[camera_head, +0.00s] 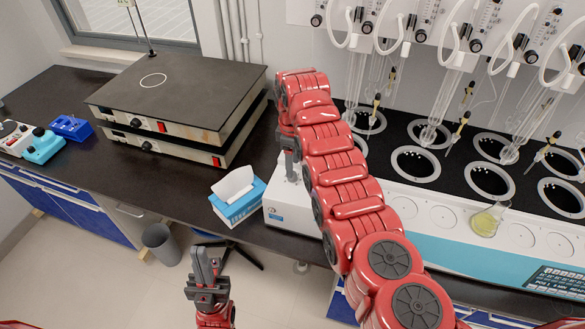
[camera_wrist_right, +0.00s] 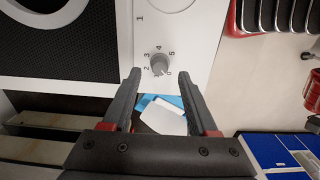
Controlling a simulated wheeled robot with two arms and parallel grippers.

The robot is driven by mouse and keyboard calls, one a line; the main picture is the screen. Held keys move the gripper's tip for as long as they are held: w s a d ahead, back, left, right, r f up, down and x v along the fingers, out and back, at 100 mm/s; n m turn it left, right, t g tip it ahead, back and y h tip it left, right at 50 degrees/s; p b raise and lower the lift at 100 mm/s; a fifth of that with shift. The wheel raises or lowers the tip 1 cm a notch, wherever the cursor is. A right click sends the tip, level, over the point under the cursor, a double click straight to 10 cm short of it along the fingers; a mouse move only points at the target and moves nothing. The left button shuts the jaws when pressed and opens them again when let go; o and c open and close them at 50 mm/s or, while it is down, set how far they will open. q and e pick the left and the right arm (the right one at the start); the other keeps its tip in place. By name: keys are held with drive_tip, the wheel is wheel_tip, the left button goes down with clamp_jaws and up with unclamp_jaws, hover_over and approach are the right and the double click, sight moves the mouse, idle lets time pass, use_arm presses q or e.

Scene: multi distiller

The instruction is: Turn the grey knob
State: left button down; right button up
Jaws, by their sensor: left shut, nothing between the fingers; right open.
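The grey knob (camera_wrist_right: 160,64) is small and round, on a white panel with numbers around it, in the right wrist view. It cannot be made out in the head view. My right gripper (camera_wrist_right: 160,74) is open, with one fingertip to each side of the knob; I cannot tell whether they touch it. In the head view my right gripper (camera_head: 291,163) points down at the left end of the white distiller (camera_head: 285,207). My left gripper (camera_head: 206,264) is shut and empty, low in front of the bench and away from the distiller.
A blue tissue box (camera_head: 238,205) stands left of the distiller. Two stacked black hot plates (camera_head: 205,95) sit further left. A glass flask (camera_head: 487,222) stands on the distiller's front right. A grey bin (camera_head: 160,243) is on the floor. My right arm hides part of the distiller.

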drive_tip(key=shift+f+p, duration=0.35)
drive_tip(key=shift+f, duration=1.3)
clamp_jaws()
